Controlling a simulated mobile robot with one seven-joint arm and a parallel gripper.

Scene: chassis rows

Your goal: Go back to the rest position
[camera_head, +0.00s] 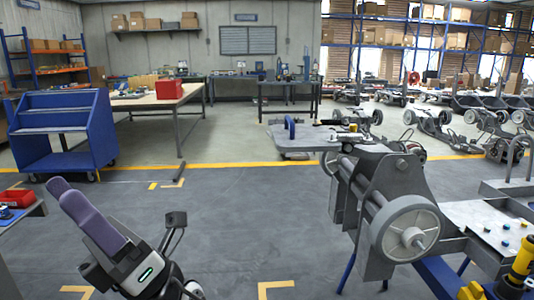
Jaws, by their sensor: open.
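My gripper (64,192) shows at the lower left of the head view, with its dark body and green light at the bottom edge. Its two long lavender fingers point up and to the left. The gripper is open and I see nothing held between the fingers. It is over the grey floor, to the right of a small table with a red bin. Most of my arm is below the picture edge.
A grey chassis with a large wheel (411,229) stands close on the right. A blue cart (62,133) and a workbench (150,101) with a red box (169,89) are at the back left. A red bin (16,198) is at the left edge. The middle floor is clear.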

